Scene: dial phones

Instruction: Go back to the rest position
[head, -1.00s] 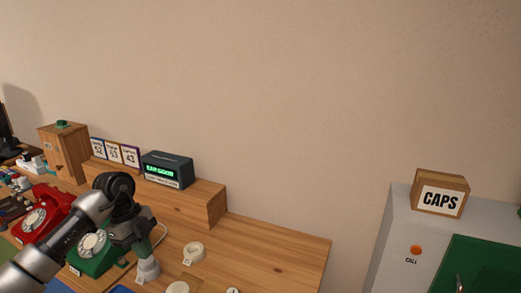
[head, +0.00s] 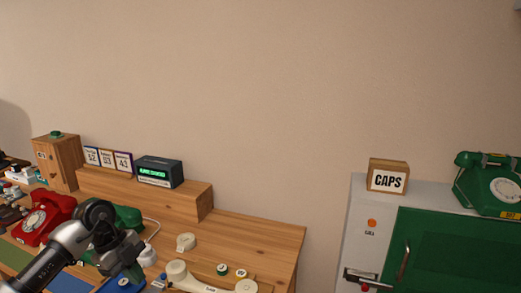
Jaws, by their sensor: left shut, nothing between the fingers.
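My left gripper (head: 130,272) is at the lower left of the head view, pointing down in front of the desk's phones. It is shut with nothing held. My left arm comes in from the lower left and covers much of a green dial phone (head: 129,218). A red dial phone (head: 42,217) stands to the left of it. A blue item (head: 121,286) lies below the gripper, cut by the frame edge; contact cannot be told. My right gripper is not in view.
A wooden desk (head: 265,237) holds a raised shelf with a lit display box (head: 158,172) and several cards. A cream handset (head: 212,284) lies at the front. To the right stands a cabinet with a green door (head: 460,255), a CAPS box (head: 388,176) and a green phone (head: 490,184) on top.

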